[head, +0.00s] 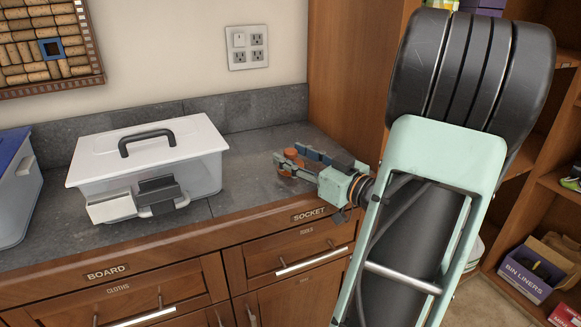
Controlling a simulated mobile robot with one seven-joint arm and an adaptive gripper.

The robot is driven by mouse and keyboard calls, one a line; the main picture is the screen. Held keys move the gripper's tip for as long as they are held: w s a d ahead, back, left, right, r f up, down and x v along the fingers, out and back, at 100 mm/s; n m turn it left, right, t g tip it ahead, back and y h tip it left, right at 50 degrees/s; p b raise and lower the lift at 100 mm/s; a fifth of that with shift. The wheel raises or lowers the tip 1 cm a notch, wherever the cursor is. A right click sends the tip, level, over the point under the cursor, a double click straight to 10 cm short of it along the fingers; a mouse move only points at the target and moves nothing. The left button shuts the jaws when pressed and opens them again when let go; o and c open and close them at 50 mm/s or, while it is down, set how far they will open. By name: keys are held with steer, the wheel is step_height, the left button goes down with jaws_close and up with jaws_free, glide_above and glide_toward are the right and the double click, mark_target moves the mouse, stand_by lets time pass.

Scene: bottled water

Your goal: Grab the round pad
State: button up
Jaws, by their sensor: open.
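My gripper (284,163) is low over the grey worktop at its right end, reaching left from my arm. Its jaws are open. Small orange-brown parts show at the fingertips, and I cannot tell whether any of them is a separate object. No round pad can be made out clearly; the fingers and the arm hide part of the worktop there.
A white lidded box (150,150) with a dark handle stands left of my gripper. A blue-lidded bin (14,190) is at the left edge. Outlets (248,47) are on the wall. Wooden drawers (290,262) are below, and shelves with a bin liners box (530,268) are at right.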

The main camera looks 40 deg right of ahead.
steer(key=shift+w, duration=0.3)
steer(key=shift+c, duration=0.7)
jaws_close()
steer(key=shift+r, duration=0.1)
